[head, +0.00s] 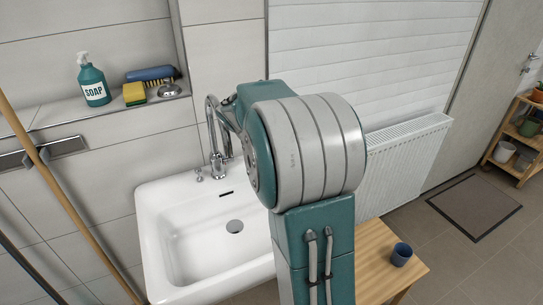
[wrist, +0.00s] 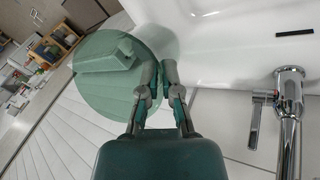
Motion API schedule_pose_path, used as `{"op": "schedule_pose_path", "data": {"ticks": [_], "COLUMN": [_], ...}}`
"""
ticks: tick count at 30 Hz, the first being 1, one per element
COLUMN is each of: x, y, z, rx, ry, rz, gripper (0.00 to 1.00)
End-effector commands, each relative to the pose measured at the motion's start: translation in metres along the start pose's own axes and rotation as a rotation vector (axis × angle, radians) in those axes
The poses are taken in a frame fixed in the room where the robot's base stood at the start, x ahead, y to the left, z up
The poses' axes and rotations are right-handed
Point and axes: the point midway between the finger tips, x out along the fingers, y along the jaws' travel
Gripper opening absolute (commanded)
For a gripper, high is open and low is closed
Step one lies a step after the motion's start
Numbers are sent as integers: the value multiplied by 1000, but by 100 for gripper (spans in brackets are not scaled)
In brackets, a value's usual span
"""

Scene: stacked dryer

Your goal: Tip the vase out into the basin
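The vase (wrist: 112,85) shows in the wrist view as a pale green, rounded body with a blocky raised shape on it. It lies just beyond and left of my fingertips and looks tilted. My gripper (wrist: 160,75) has its two fingers close together at the vase's right edge and appears to hold it; the exact contact is hard to see. The white basin (head: 184,225) stands left of my arm in the head view, its bowl open with a drain. Its rim shows at the top right in the wrist view (wrist: 240,50). In the head view my arm hides the gripper and vase.
A chrome tap (head: 216,150) rises at the basin's back edge and is close on the right in the wrist view (wrist: 290,110). A radiator (head: 405,165) and a wooden stool (head: 378,262) with a blue cup (head: 401,254) stand right. A soap bottle (head: 93,80) is on the ledge.

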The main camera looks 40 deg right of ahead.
Motion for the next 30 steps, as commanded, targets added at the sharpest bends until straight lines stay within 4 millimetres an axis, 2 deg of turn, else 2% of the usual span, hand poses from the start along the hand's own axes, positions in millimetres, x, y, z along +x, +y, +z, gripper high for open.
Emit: {"op": "schedule_pose_path", "data": {"ticks": [8,30], "x": [16,59], "y": [-10,-32], "z": [7,24], "rx": [55,168], "ry": [177,495], "rz": [66,203], "gripper": [0,0]}}
